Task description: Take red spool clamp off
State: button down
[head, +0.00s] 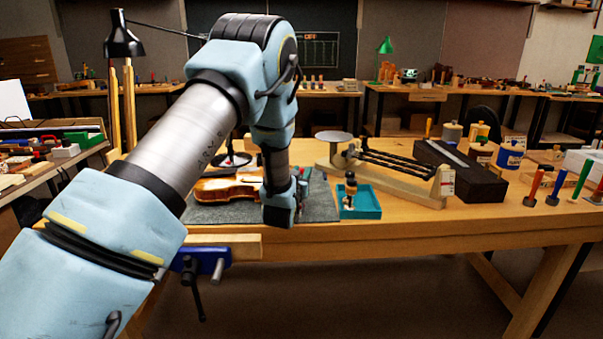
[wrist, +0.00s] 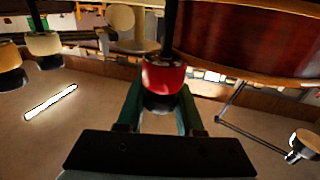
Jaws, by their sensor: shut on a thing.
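In the wrist view the red spool clamp (wrist: 160,76) sits between the green fingers of my gripper (wrist: 160,100), which is shut on it. A dark rod rises from the red spool. The clamp is close beside the edge of the dark red-brown violin (wrist: 255,35); I cannot tell whether it still grips that edge. In the head view the violin (head: 225,188) lies on a grey mat (head: 320,207), partly hidden by my arm. My gripper (head: 301,186) is low at the violin's right end, with a bit of red (head: 301,172) showing there.
A teal tray (head: 371,212) holding a dark and tan upright piece stands right of the mat. Behind it are a balance scale (head: 333,136) and a black box (head: 470,180). A blue vise (head: 205,259) is on the bench's front edge. Cream spools (wrist: 45,44) show at the wrist view's left.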

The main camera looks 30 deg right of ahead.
jog(key=shift+f+n+t+y+b, duration=0.15)
jog(key=shift+n+t+y+b, duration=0.5)
jog(key=shift+y+b, duration=0.35)
jog(key=shift+w+a+n+t+y+b, duration=0.2)
jog(key=shift+a+n+t+y+b, duration=0.15)
jog(key=shift+n+t+y+b, duration=0.45)
jog(key=c, duration=0.5)
grip_release()
jog(key=b+v, duration=0.1)
jog(key=v, duration=0.4)
jog(key=b+v, duration=0.1)
jog(key=v, duration=0.5)
jog(key=shift+d+r, duration=0.1)
jog(key=shift+r, duration=0.3)
